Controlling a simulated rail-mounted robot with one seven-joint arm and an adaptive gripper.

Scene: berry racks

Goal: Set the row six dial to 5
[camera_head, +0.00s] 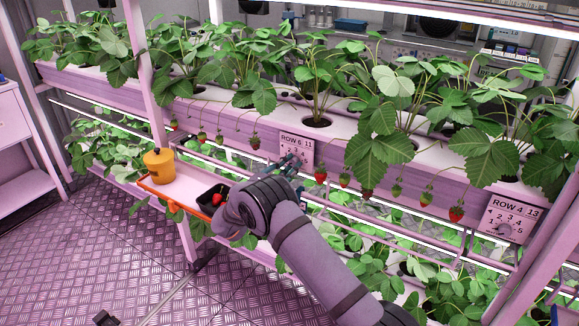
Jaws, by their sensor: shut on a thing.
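The row six panel (303,146) is a pale plate marked ROW 6 on the front of the upper white planter trough, near the middle of the view. My gripper (293,161) reaches up to the lower part of this panel and is shut on the row six dial. The gripper covers the dial and most of the numbers around it, so the dial's setting cannot be read. My arm comes in from the lower right.
Ripe strawberries (320,175) hang beside my gripper on the right. Open floor lies at lower left.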

